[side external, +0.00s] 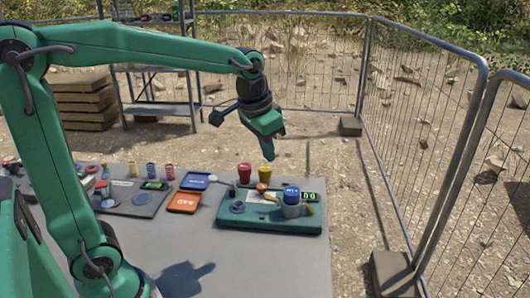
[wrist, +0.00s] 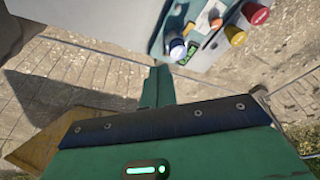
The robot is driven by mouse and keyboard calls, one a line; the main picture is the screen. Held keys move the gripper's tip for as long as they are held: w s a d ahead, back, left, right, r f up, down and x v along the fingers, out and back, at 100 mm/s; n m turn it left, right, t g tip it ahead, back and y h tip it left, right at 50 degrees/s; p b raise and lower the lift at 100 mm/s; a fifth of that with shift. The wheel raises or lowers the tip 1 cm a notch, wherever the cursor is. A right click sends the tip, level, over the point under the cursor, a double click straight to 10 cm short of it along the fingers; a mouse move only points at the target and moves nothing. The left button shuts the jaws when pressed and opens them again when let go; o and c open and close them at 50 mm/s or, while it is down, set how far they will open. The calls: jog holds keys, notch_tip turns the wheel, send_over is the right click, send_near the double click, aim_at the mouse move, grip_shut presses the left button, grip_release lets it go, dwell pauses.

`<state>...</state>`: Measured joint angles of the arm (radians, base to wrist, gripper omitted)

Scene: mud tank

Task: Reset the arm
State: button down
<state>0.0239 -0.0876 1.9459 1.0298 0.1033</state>
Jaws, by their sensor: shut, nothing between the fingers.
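My gripper (side external: 268,150) is green with a dark wrist and hangs in the air, pointing down, above and behind the table's back edge. Its fingers are shut with nothing between them. In the wrist view the closed green fingers (wrist: 158,85) point toward the table's edge. My green arm reaches across the upper left of the side view, raised clear of everything on the table. The gripper touches nothing.
The grey table (side external: 190,262) holds a green tray (side external: 268,228) with a blue-topped cup (side external: 291,197), a red cup (side external: 244,172) and a yellow cup (side external: 265,172) near it. An orange tray (side external: 184,202) lies left. Wire fence (side external: 425,130) stands right; shelving (side external: 160,105) stands behind.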

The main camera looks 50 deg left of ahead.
jog(key=s+f+n+t, duration=0.1)
jog(key=s+f+t, duration=0.1)
jog(key=s, duration=1.4)
jog(key=shift+a+t, duration=0.4)
jog(key=shift+a, duration=0.05)
